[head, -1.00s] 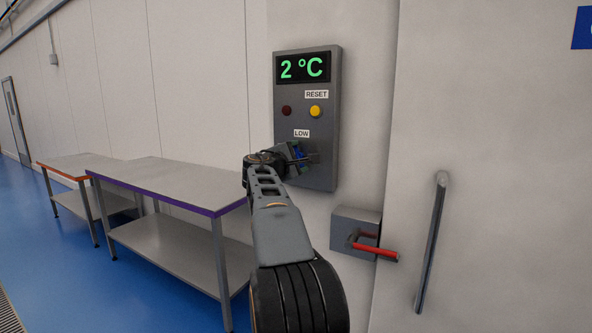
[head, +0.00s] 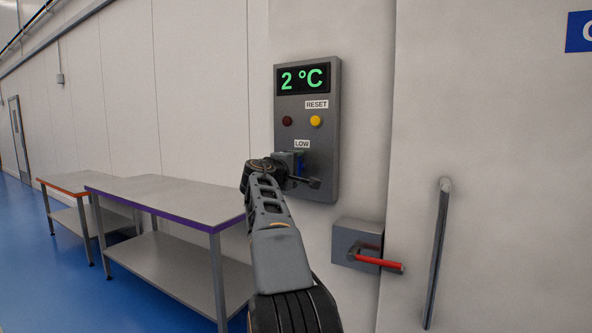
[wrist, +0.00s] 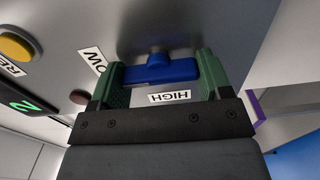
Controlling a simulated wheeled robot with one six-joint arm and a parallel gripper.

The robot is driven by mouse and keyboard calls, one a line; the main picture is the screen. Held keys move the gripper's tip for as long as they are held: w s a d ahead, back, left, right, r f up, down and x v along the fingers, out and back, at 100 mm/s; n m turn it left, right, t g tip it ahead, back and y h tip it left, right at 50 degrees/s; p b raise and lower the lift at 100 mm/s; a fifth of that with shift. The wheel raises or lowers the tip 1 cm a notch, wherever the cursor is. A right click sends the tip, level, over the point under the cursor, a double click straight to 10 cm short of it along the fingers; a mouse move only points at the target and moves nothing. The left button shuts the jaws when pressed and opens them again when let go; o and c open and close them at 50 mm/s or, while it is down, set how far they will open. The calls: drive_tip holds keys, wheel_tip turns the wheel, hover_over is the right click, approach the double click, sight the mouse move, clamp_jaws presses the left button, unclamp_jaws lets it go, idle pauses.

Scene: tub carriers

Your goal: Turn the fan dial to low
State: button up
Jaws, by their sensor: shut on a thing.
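The fan dial is a blue bar knob, seen in the wrist view (wrist: 180,71) on the grey control panel (head: 325,165). My gripper (wrist: 160,74) has its two green fingers at the two ends of the bar and is shut on it. In the wrist view the bar lies nearly crosswise, its left end towards the partly hidden LOW label (wrist: 91,58). The HIGH label (wrist: 169,98) shows below the bar. In the head view, my gripper (head: 303,170) is below the LOW label (head: 302,144) and hides most of the dial.
The panel also has a 2 °C display (head: 302,79), a dark red lamp (head: 287,121) and a yellow button (head: 316,121) under RESET. Below right are a red lever (head: 379,264) and a vertical door handle (head: 437,255). Metal tables (head: 165,195) stand left.

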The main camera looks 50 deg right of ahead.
drive_tip(key=o, duration=0.9)
drive_tip(key=shift+a, duration=0.1)
drive_tip(key=b+v, duration=0.2)
drive_tip(key=v, duration=1.1)
drive_tip(key=shift+s+a+b, duration=0.1)
drive_tip(key=shift+a+b, duration=0.25)
